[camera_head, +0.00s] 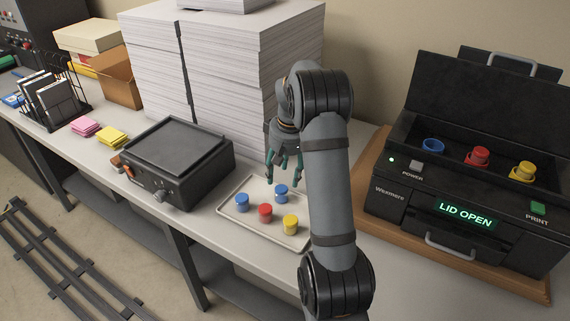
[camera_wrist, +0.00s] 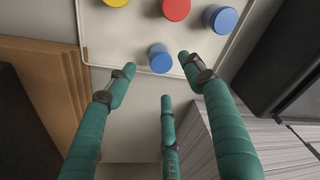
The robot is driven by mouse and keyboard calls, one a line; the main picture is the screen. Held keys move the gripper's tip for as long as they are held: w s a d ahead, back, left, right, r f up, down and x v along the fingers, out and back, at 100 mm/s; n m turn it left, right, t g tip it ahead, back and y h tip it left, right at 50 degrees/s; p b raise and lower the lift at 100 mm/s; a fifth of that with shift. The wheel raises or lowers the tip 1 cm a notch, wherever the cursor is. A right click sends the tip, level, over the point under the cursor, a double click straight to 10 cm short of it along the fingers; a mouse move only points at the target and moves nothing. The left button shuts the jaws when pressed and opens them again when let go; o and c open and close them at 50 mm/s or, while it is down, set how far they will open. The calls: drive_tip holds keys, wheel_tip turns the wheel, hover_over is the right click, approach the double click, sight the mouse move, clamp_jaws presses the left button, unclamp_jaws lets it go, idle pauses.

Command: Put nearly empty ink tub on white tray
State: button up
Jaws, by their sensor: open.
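The white tray (camera_head: 232,214) lies on the bench with two blue tubs, (camera_head: 242,202) and (camera_head: 281,193), a red tub (camera_head: 265,213) and a yellow tub (camera_head: 291,225) on it. My gripper (camera_head: 284,178) is open and empty above the tray's back edge. In the wrist view its fingertips (camera_wrist: 157,65) spread around the line to the back blue tub (camera_wrist: 160,59), apparently apart from it. The printer (camera_head: 455,203) has its lid open. A blue tub (camera_head: 433,146), a red tub (camera_head: 480,156) and a yellow tub (camera_head: 523,171) sit in it. Ink levels cannot be told.
Tall paper stacks (camera_head: 160,70) stand behind the tray. A black flat-topped machine (camera_head: 178,160) is left of it. The printer's wooden board (camera_head: 375,190) is right. Sticky-note pads (camera_head: 112,136) lie farther left. My arm hides the tray's right end.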

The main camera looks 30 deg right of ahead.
drive_tip(key=r, duration=0.5)
drive_tip(key=shift+s+r, duration=0.1)
drive_tip(key=shift+s, duration=0.3)
